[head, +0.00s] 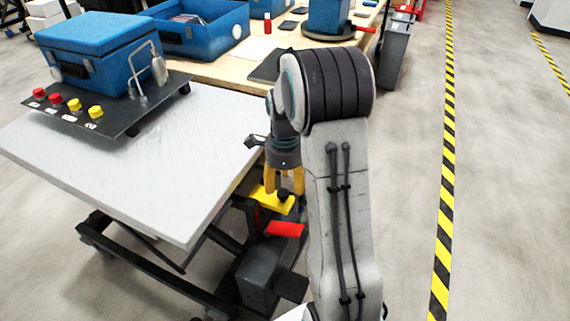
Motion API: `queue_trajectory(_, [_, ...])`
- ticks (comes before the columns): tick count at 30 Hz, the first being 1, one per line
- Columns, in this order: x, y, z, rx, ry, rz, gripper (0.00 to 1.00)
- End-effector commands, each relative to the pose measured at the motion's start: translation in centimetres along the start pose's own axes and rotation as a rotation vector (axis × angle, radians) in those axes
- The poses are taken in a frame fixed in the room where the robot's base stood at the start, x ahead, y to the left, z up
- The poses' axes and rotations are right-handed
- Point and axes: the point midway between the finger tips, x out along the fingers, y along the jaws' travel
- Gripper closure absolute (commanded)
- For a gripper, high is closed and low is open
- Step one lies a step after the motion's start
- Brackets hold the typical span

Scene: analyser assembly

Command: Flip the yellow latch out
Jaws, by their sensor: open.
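The yellow latch (268,200) is a flat yellow tab beside the right edge of the white-topped lift table. It sits above a similar red tab (285,229). My gripper (284,192) points down directly over the yellow latch, with its orange-yellow fingers open. A dark tip overlaps the latch in the picture, and I cannot tell whether it touches. My arm hides part of the area to the right of the latch.
The white lift table (140,150) carries a blue analyser box (100,55) on a dark base with red and yellow knobs. A wooden bench (225,65) with blue housings stands behind. The floor right of my arm is clear, with a striped line.

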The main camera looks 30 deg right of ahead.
Motion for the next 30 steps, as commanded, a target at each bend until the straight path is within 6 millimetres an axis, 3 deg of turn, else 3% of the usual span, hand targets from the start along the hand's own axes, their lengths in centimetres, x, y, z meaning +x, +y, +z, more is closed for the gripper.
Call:
queue_trajectory(6, [-3.9,-0.1,0.0,0.001,-0.001,-0.004,0.43])
queue_trajectory(13, [-6.6,0.0,-0.1,0.001,0.000,-0.001,0.43])
queue_trajectory(19, [-7.6,0.0,-0.1,0.001,0.000,0.001,0.43])
queue_trajectory(30, [-7.8,0.1,-0.1,0.001,0.000,0.002,0.43])
